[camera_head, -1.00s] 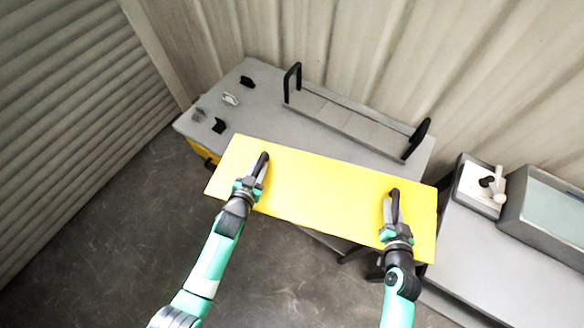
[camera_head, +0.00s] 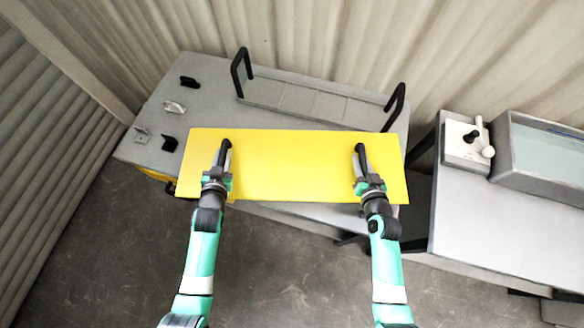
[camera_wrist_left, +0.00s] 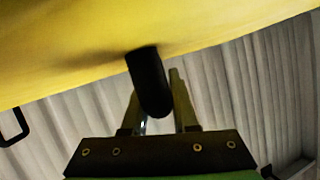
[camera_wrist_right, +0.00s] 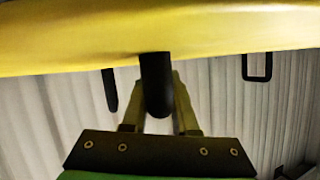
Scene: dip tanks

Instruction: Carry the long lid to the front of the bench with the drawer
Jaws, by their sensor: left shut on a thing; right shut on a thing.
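The long lid (camera_head: 290,165) is a flat yellow board with two dark handles. It spans both arms in the head view and covers the front part of the grey bench (camera_head: 190,95). My left gripper (camera_head: 221,165) is shut on its left handle; the handle shows between the fingers in the left wrist view (camera_wrist_left: 150,85). My right gripper (camera_head: 364,165) is shut on its right handle, which also shows in the right wrist view (camera_wrist_right: 156,85). The bench's yellow drawer (camera_head: 155,175) shows only at its left front corner. I cannot tell whether the lid touches the bench.
A long grey tray (camera_head: 310,103) with two black upright handles stands behind the lid. Several small black and grey brackets (camera_head: 173,107) sit at the bench's left. At right, a second bench (camera_head: 490,225) carries a white switch box (camera_head: 464,145) and a tank (camera_head: 550,155).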

